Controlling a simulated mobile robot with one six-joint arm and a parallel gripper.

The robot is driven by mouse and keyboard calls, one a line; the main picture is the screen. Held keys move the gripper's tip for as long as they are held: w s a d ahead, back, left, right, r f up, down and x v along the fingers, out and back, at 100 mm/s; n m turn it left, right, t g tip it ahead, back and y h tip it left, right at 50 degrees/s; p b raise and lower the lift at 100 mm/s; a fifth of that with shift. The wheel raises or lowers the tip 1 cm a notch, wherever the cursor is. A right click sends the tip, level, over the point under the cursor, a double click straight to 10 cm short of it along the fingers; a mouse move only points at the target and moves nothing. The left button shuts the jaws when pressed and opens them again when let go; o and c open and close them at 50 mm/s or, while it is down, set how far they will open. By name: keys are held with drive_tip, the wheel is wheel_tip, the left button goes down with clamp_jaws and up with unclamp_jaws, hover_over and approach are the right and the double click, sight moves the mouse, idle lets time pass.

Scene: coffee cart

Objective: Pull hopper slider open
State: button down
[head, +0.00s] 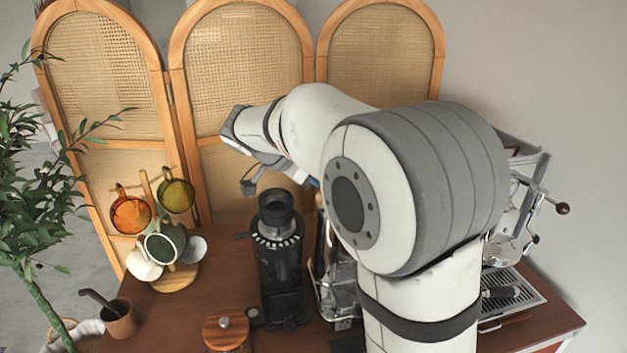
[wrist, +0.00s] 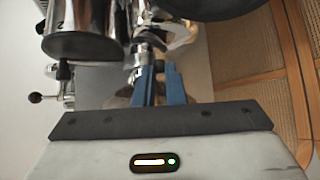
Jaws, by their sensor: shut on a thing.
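The black coffee grinder (head: 280,265) stands on the wooden cart top in the head view, with its dark round hopper (head: 276,208) on top. A small dark tab sticks out at the left below the hopper; I cannot tell if it is part of the slider. A large dark round shape, probably the hopper, is at the top of that view. In the head view my arm hides most of the gripper, right of the hopper.
A chrome espresso machine (head: 520,205) stands at the right, partly behind my arm. A mug rack (head: 177,275) with several cups stands left of the grinder. A wooden-lidded jar (head: 226,335) and a brown cup (head: 119,318) are in front. A folding screen (head: 245,60) stands behind.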

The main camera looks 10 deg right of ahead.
drive_tip(key=shift+a+b, duration=0.9)
drive_tip(key=shift+a, duration=0.35)
drive_tip(key=c, duration=1.6)
unclamp_jaws()
drive_tip(key=shift+a, duration=0.15)
drive_tip(key=shift+o, duration=0.6)
drive_tip(key=b+v, duration=0.1)
drive_tip(key=v, duration=0.6)
drive_tip(key=shift+s+a+r, duration=0.1)
drive_tip(key=shift+a+r, duration=0.1)
drive_tip(key=shift+r, duration=0.15)
